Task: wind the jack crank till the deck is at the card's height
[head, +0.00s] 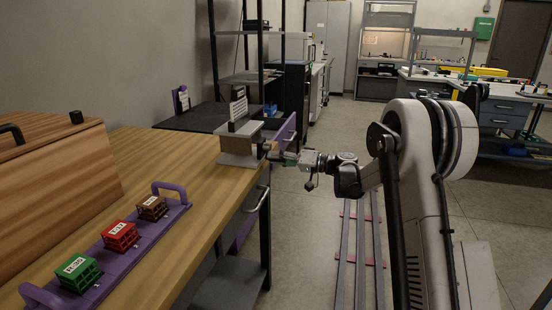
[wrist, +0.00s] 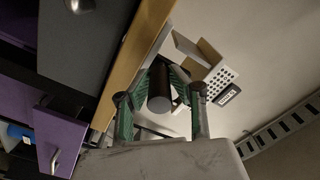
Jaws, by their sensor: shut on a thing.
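The jack (head: 238,143) stands near the far right edge of the wooden bench, with its flat grey deck (head: 236,127) level on top. A white card (head: 239,107) with dark marks stands upright at the deck; I cannot tell whether it rests on it or behind it. My gripper (head: 277,156) reaches in from the right at the jack's side. In the wrist view its green fingers (wrist: 162,82) are shut on the black cylindrical crank handle (wrist: 159,95), one finger on each side. The crank's arm is mostly hidden.
A purple tray (head: 150,233) with green, red and brown lattice blocks lies on the bench (head: 190,180). A wooden case (head: 55,180) stands at left. A dark table (head: 185,121) and shelving lie beyond the jack. Open floor lies right of the bench.

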